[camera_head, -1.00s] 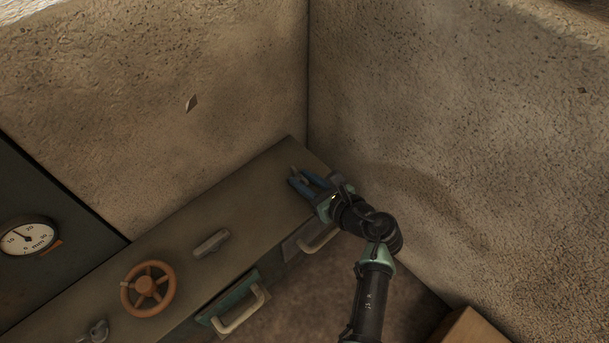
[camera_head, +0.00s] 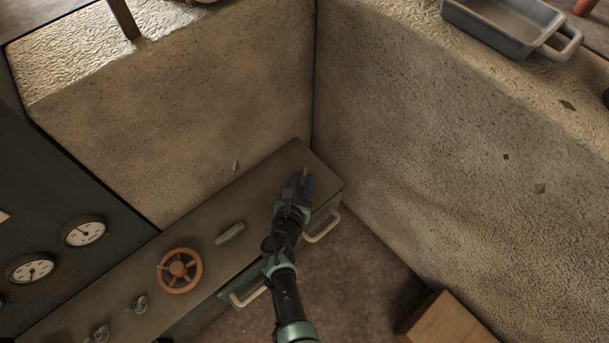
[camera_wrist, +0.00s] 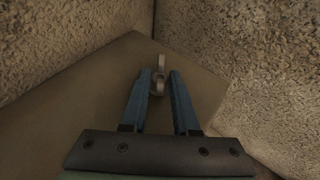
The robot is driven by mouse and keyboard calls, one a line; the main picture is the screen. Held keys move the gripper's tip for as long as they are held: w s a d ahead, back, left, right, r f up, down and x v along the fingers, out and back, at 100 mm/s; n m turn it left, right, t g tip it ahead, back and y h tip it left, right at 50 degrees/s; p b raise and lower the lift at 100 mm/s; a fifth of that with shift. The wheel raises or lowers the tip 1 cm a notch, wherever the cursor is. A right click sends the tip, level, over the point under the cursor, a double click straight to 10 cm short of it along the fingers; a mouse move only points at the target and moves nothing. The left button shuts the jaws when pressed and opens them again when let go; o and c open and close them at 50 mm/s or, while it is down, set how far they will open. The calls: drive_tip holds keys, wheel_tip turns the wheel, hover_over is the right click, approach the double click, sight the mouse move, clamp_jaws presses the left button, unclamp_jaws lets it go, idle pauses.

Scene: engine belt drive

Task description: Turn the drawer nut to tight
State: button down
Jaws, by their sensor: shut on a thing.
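The nut, a small grey wing-shaped piece (camera_wrist: 158,64), stands on the far right end of the brown bench top (camera_head: 262,190). It shows in the wrist view between my two blue fingers, and only a tiny grey tip of it shows in the head view (camera_head: 304,171). My gripper (camera_head: 300,184) reaches over that end of the bench from below in the picture. In the wrist view my gripper (camera_wrist: 160,84) is shut on the nut, with a fingertip on each side. The fingers partly hide its lower part. I cannot read its tightness.
Rough stone walls (camera_head: 420,150) close in behind and right of the bench end. Left along the top are a grey handle (camera_head: 230,234) and an orange handwheel (camera_head: 179,270). Drawer handles (camera_head: 323,227) stick out in front. A wooden box (camera_head: 448,320) stands on the floor.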

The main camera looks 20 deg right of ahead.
drive_tip(key=m+g+h+b, duration=0.2)
drive_tip(key=m, duration=0.1)
drive_tip(key=w+m+g+h+b, duration=0.1)
drive_tip(key=shift+a+f+g+h+b, duration=0.2)
drive_tip(key=shift+a+g+h+b, duration=0.1)
drive_tip(key=shift+a+b, duration=0.1)
drive_tip(key=shift+m+g+h+b, duration=0.5)
drive_tip(key=shift+m+g+b, duration=0.3)
drive_tip(key=shift+m+b, duration=0.35)
drive_tip(key=shift+r+m+g+b, duration=0.15)
drive_tip(key=shift+m+g+b, duration=0.2)
drive_tip(key=shift+g+b, duration=0.2)
drive_tip(key=shift+r, duration=0.1)
drive_tip(key=c, duration=0.7)
unclamp_jaws()
drive_tip(key=shift+d, duration=0.1)
drive_tip(key=shift+s, duration=0.1)
